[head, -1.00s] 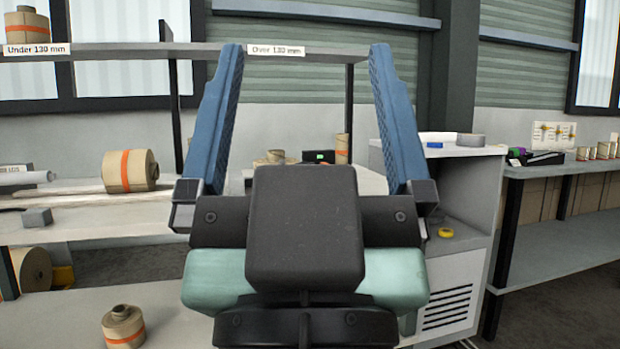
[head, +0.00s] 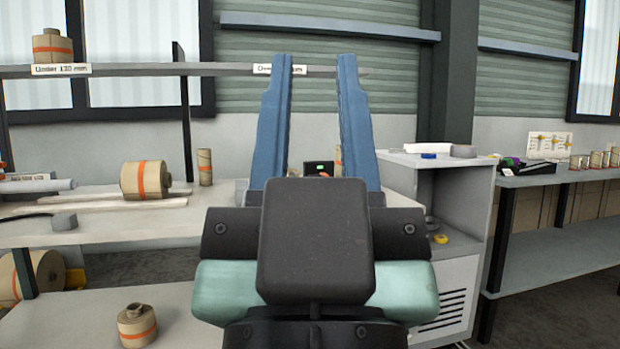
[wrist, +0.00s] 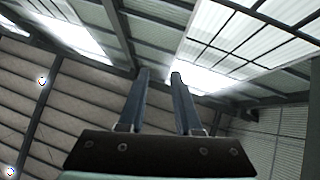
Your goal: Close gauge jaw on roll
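My gripper (head: 314,60) is raised in front of the bench in the head view. Its two blue fingers point up, part-way closed, with a clear gap and nothing between them. The wrist view shows the fingers (wrist: 159,73) apart and empty against the ceiling. A dark box with a small green display (head: 318,168), perhaps part of the gauge, shows between the fingers. My gripper hides what lies below it, so I cannot make out the gauge jaw. A kraft roll with an orange band (head: 146,180) lies on its side on the bench at left, apart from my gripper.
The shelf (head: 220,69) carries an "Under 130 mm" label (head: 61,69) and a banded roll (head: 52,46). A small upright roll (head: 205,167) stands on the bench. Another roll (head: 137,325) sits lower down. A grey cabinet (head: 455,210) stands at right.

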